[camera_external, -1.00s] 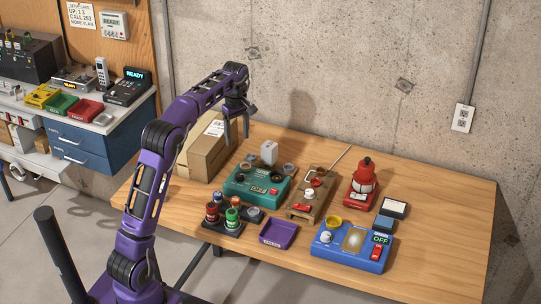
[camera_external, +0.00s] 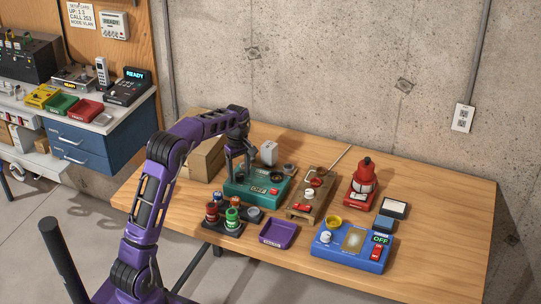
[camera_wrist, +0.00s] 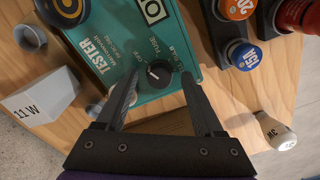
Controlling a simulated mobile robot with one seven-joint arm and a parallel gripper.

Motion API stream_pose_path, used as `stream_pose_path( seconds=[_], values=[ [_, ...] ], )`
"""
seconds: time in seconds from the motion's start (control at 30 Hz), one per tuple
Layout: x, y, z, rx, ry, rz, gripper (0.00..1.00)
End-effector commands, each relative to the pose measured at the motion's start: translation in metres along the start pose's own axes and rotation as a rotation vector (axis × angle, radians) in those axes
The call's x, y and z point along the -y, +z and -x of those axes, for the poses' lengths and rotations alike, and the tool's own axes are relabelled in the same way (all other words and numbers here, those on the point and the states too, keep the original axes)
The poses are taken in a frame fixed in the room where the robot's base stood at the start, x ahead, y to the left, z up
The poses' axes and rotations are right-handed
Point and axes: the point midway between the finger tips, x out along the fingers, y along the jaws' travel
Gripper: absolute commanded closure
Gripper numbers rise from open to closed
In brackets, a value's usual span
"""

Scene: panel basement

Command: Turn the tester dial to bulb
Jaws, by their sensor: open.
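In the wrist view the tester (camera_wrist: 110,28) carries a small black dial (camera_wrist: 160,73) with a white mark. OFF, FUSE and a partly covered BULB label are printed around it. The mark seems to point up and left; I cannot tell the exact setting. My gripper (camera_external: 238,177) is over the tester's left part. In the wrist view my open gripper (camera_wrist: 160,79) has one finger on each side of the dial, with gaps. I cannot tell whether the fingertips are level with it.
A fuse rack (camera_external: 221,226) stands in front of the tester, and a purple tray (camera_external: 278,234) is beside it. A cardboard box (camera_external: 205,162) is behind left. A wooden board (camera_external: 300,212) and a blue box (camera_external: 335,256) lie to the right. A bulb (camera_wrist: 275,130) shows near the right finger.

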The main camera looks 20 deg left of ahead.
Motion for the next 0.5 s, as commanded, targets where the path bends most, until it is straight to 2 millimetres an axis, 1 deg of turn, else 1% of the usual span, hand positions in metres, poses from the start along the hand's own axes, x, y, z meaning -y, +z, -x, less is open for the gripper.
stream_pose_path(
  seconds=[0.17, 0.2, 0.37, 0.5],
  values=[
    [-0.0001, 0.0001, 0.0001, 0.000, 0.000, 0.000, 0.31],
    [-0.0001, 0.0001, 0.0002, 0.000, 0.000, 0.000, 0.38],
    [-0.0001, 0.0002, 0.0003, 0.000, 0.000, 0.000, 0.67],
    [0.0000, 0.0002, 0.0004, 0.000, 0.000, 0.000, 0.92]
  ],
)
